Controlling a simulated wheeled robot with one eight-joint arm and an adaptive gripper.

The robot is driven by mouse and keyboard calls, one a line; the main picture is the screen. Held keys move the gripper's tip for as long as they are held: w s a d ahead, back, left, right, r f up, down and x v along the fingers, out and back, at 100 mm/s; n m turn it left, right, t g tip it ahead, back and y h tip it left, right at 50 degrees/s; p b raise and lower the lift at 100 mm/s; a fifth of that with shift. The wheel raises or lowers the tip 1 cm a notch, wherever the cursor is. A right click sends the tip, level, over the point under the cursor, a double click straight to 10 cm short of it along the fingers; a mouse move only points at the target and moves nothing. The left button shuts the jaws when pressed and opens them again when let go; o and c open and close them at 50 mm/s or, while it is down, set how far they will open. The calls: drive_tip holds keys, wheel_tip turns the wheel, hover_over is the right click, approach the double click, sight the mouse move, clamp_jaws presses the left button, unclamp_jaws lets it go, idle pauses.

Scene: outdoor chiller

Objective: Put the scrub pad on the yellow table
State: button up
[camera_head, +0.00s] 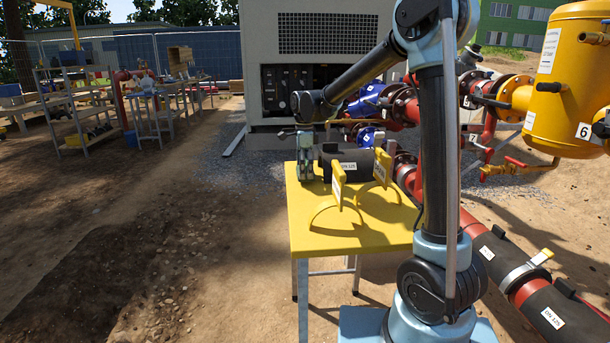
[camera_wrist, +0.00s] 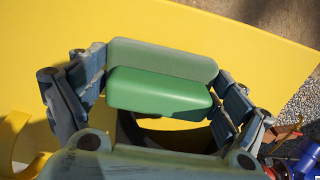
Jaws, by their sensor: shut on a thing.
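The scrub pad (camera_wrist: 160,90) is a green block with a paler green layer, held crosswise between both fingers in the wrist view. My gripper (camera_head: 305,175) is shut on it and points down over the far left corner of the yellow table (camera_head: 345,240). The yellow top (camera_wrist: 245,45) also fills most of the wrist view behind the pad. The pad is low over the table; I cannot tell whether it touches. In the head view the pad is hidden or too small to make out.
A black labelled cylinder (camera_head: 345,167) lies on the table, right beside my gripper. Two yellow handled pieces (camera_head: 338,185) (camera_head: 382,168) stand to its front and right. The table's front left is clear. Red and blue pipes (camera_head: 404,175) run behind and right of the table.

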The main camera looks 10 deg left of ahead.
drive_tip(key=shift+f, duration=0.65)
drive_tip(key=o, duration=0.9)
drive_tip(key=shift+o, duration=0.2)
wheel_tip(320, 180, up, 12)
drive_tip(key=shift+r, duration=0.1)
